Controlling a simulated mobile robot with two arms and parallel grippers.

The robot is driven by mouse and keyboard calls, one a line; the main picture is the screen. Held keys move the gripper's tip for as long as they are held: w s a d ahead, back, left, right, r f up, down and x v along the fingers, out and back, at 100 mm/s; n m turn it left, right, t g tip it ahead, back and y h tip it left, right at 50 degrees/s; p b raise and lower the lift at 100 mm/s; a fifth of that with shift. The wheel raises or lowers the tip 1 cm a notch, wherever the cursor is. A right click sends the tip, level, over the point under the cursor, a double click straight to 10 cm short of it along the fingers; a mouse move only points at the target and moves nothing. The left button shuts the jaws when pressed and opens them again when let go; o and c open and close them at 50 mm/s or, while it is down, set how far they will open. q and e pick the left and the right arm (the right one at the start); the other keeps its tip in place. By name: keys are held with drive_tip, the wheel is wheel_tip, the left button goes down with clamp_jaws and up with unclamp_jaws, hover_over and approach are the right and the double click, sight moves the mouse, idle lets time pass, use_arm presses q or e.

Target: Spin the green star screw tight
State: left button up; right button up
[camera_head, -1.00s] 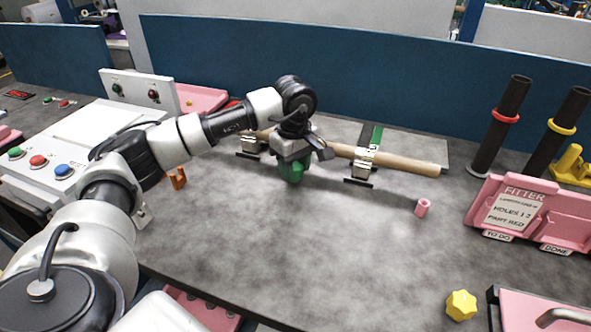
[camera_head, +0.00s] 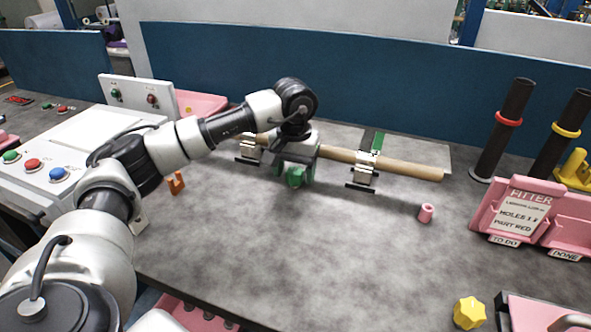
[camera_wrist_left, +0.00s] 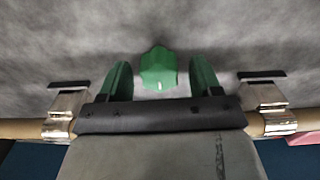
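The green star screw (camera_head: 296,178) is at the front of the wooden bar (camera_head: 408,169), between the bar's two metal clamps. In the left wrist view the screw (camera_wrist_left: 158,68) shows as a lobed green knob with a small pale mark. My left gripper (camera_head: 294,174) is over it from behind and above. Its two green fingers (camera_wrist_left: 160,78) stand on either side of the screw, with a gap visible on both sides, so it is open and not holding it. The gripper hides the bar behind the screw. My right gripper is not in view.
Metal clamps (camera_head: 365,166) hold the bar on both sides of my gripper. A small pink cylinder (camera_head: 426,213) and a yellow star knob (camera_head: 469,313) stand to the right. An orange piece (camera_head: 176,184) is at left. The front middle of the table is clear.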

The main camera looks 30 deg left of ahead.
sight(295, 171)
use_arm(q)
wheel_tip(295, 171, up, 7)
drive_tip(key=p, duration=0.4)
drive_tip(key=shift+p, duration=0.4)
